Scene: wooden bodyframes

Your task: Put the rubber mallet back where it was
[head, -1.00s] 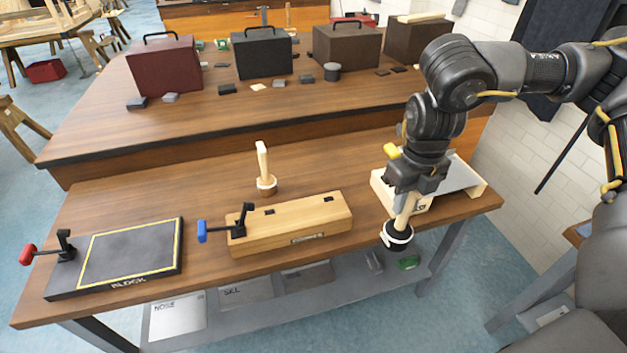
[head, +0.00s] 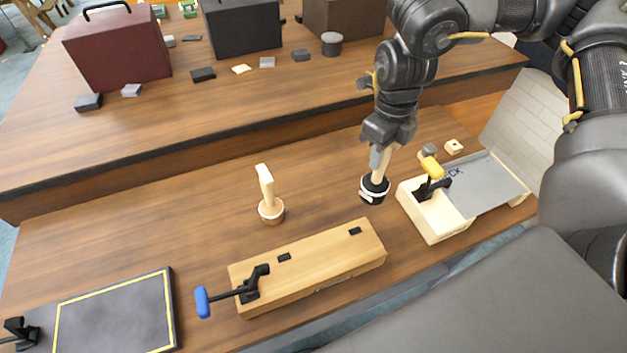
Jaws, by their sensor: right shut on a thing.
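The rubber mallet (head: 374,190) has a black head with a white band and a pale wooden handle. It hangs head down from my right gripper (head: 381,148), which is shut on the handle. The mallet is over the near bench, left of the pale tray fixture and behind the right end of the wooden box. I cannot tell whether its head touches the bench top. My left gripper is not in view.
The wooden box (head: 320,262) has a blue-handled clamp (head: 225,296). The pale tray fixture (head: 430,222) has a yellow-handled clamp (head: 432,168). A black board (head: 115,315) lies at left. Cases, including a red one (head: 118,50), stand on the far bench. Bench top between the upright handle and mallet is clear.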

